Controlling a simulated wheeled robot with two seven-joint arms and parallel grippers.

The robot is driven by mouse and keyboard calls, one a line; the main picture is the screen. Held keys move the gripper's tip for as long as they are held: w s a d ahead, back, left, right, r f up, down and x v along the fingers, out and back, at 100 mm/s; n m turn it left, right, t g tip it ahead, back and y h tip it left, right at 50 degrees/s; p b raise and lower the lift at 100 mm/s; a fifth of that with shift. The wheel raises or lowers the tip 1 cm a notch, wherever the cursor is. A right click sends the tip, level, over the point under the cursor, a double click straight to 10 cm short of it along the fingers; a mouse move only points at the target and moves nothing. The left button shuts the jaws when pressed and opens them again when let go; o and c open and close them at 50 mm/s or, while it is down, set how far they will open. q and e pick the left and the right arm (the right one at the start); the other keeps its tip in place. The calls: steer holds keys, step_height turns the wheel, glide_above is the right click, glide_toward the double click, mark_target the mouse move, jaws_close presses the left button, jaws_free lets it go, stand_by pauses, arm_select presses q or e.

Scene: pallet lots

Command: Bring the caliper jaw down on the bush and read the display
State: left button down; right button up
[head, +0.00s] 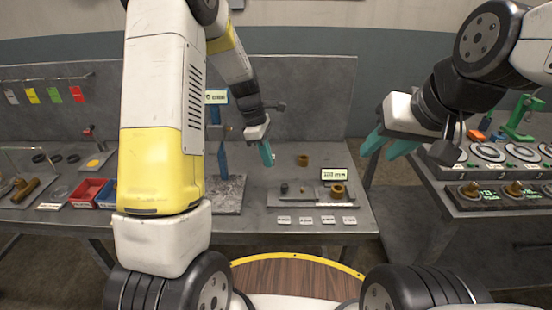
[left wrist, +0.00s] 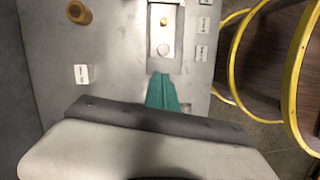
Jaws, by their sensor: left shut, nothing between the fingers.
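A bronze bush (head: 337,191) sits at the right end of the grey plate (head: 325,203), just below a small lit display (head: 334,174). Its digits are too small to read. I cannot make out the caliper jaw or whether it touches the bush. A second bronze bush (head: 302,160) stands farther back on the table; a bush (left wrist: 78,12) shows at the top left of the left wrist view. My left gripper (head: 266,153), with teal fingers (left wrist: 162,92), is shut and empty above the table, left of the plate. My right gripper (head: 388,146) is open and empty, to the right of the display.
Several white labels (head: 305,220) lie along the table's front edge. A stand with a green-lit sign (head: 216,97) is left of my left gripper. A second bench (head: 480,206) with dials is at the right.

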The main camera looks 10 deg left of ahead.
arm_select(q)
glide_above(279, 194)
steer(key=a, duration=0.1)
steer(key=f, duration=0.8)
steer(key=shift+a+f, duration=0.2)
steer(key=shift+f, duration=0.2)
